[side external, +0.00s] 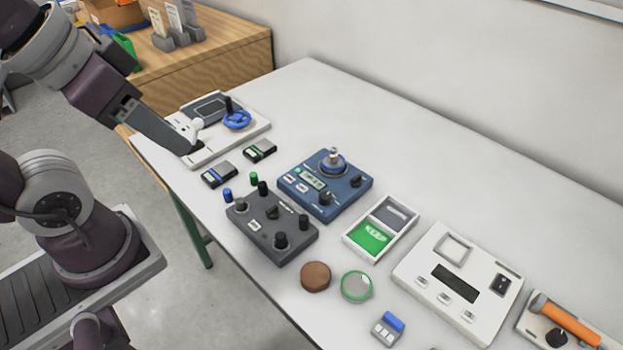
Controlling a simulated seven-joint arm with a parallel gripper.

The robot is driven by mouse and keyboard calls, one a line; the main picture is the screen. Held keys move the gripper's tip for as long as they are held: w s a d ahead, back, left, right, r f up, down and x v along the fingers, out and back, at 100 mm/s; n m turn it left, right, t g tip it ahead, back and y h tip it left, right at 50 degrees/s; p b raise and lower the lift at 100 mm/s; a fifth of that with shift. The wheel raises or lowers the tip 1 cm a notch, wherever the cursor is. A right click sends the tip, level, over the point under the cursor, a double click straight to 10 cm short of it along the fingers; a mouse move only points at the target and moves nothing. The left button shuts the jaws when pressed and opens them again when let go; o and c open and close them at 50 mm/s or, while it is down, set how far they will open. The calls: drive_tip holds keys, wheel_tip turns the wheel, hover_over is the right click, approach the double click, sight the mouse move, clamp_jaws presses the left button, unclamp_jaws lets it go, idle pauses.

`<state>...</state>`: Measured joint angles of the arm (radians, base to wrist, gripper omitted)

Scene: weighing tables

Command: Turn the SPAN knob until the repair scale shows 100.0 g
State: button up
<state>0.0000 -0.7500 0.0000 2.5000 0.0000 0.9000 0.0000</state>
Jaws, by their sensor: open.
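A blue scale (300,205) stands mid-table with a silver weight (333,160) on its top and a small lit greenish display (313,180) whose digits are too small to read. It has two black knobs, a front knob (325,199) and a right knob (357,182). Their labels cannot be read, so I cannot tell which is SPAN or whether this is the repair scale. My gripper (190,146) is open, low over the white device at the table's far left end, well apart from the blue scale. Its fingertips are small and partly hard to make out.
A dark grey box (262,238) with several knobs stands in front of the blue scale. A white device (248,126) with a blue handwheel is near my gripper. A two-part tray (408,240) and a white scale (415,274) stand right. The table's back strip is clear.

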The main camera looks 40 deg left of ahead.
drive_tip(key=shift+o, duration=0.8)
drive_tip(key=m+g, duration=0.5)
drive_tip(key=m, duration=1.3)
hover_over(325, 195)
drive_tip(key=f, duration=2)
drive_tip(key=shift+s+a+f, duration=0.1)
drive_tip(key=shift+s+f, duration=0.1)
drive_tip(key=shift+f, duration=0.05)
drive_tip(key=shift+g, duration=0.3)
drive_tip(key=f, duration=0.8)
drive_tip(key=shift+w+f, duration=0.2)
clamp_jaws()
